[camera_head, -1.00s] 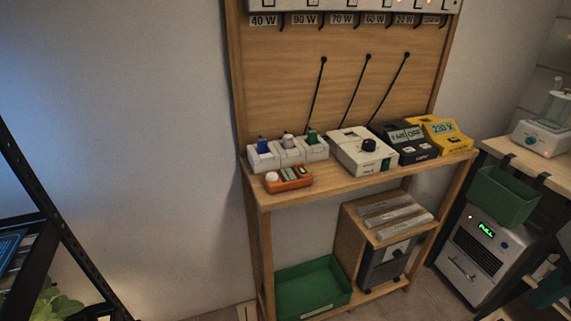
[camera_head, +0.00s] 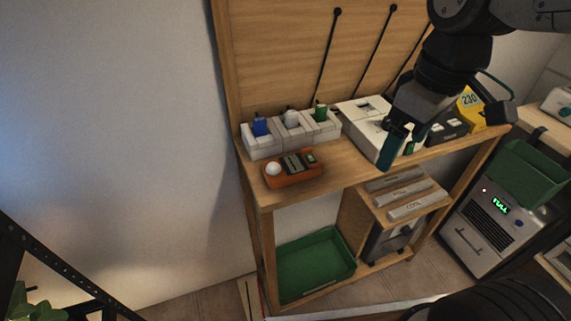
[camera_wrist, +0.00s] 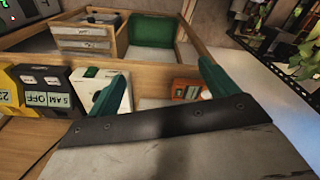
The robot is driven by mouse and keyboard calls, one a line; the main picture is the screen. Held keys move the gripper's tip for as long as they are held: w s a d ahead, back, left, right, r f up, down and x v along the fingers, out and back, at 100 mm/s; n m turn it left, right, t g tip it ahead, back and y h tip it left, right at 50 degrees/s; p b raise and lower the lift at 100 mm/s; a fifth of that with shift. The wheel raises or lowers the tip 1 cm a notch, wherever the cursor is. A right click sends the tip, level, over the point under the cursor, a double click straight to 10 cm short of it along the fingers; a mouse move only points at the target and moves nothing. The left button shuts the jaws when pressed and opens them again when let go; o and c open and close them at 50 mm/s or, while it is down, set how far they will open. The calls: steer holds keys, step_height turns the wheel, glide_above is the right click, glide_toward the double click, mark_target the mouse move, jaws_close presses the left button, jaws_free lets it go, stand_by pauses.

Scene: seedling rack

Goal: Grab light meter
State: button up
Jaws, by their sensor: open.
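The light meter (camera_head: 305,174), an orange handheld unit with a white dome and a small display, lies near the front left edge of the wooden bench top. In the wrist view the orange meter (camera_wrist: 186,89) shows between the two green fingers, farther off and nearer the right one. My gripper (camera_head: 445,130) is open and empty, above the right part of the bench, to the right of the meter and apart from it. In the wrist view its fingers (camera_wrist: 164,76) are spread wide.
White holders (camera_head: 292,137) with blue, white and green-topped items stand behind the meter. A white box (camera_head: 365,118), a black timer and a yellow meter (camera_head: 471,112) stand to the right, partly behind my arm. A green tray (camera_head: 312,265) sits below. Bench space right of the light meter is clear.

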steer(key=w+a+f+n, duration=0.2)
steer(key=w+a+n, duration=0.4)
steer(key=w, duration=0.1)
steer(key=n+g, duration=0.1)
steer(key=n, duration=0.7)
glide_toward(292, 164)
steer(key=shift+d+f+y, duration=0.2)
steer(key=shift+d+y, duration=0.2)
steer(key=shift+d, duration=0.15)
steer(key=f, duration=0.2)
steer(key=a+f, duration=0.1)
steer(key=f, duration=0.5)
steer(key=shift+s+a+f, duration=0.1)
steer(key=shift+a, duration=0.15)
steer(key=c, duration=1.2)
